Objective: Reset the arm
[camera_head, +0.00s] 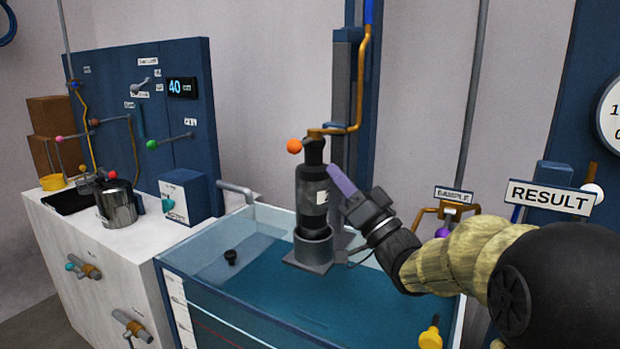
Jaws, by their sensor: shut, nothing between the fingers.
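My gripper (341,181), with a purple finger, is shut and empty. Its tip appears just right of the upper part of a black cylindrical pump (313,195); I cannot tell whether it touches. My arm reaches in from the lower right, bent, with a black wrist and a tan sleeve. The pump stands upright on a grey base (312,250) over the tank, below an orange ball knob (295,146) and a brass pipe.
A glass-walled water tank (215,305) lies below my arm. A white cabinet (60,225) with a metal pot (117,207) and a blue panel (190,60) reading 40 cm stands left. A RESULT sign (548,197) and a yellow knob (431,338) are at right.

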